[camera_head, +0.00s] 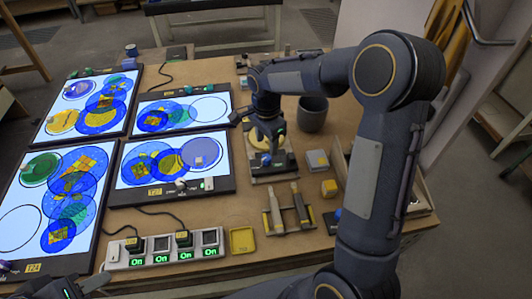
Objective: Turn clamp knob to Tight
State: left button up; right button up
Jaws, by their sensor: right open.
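My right gripper (267,142) points down over a small clamp stand right of the light panels. It is open, and its fingertips are around or just above a yellow round part of the stand. A dark base plate (273,168) lies under it. The gripper and wrist cover most of the clamp, so I cannot make out the knob or its Tight mark, nor whether the fingers touch it. My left gripper (62,290) shows only in part at the bottom left edge, and its fingers are not clear.
Several lit panels with coloured glass discs (175,163) fill the table's left side. A power strip (165,248) with green "On" labels lies in front. A dark cup (312,114), a grey block (317,160), a yellow block (329,188) and a tool rack (288,211) stand near the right arm.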

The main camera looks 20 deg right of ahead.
aim_at(266, 157)
notch_tip(266, 157, down, 6)
jog(key=shift+p, duration=0.45)
jog(key=shift+c, duration=0.5)
jog(key=c, duration=0.9)
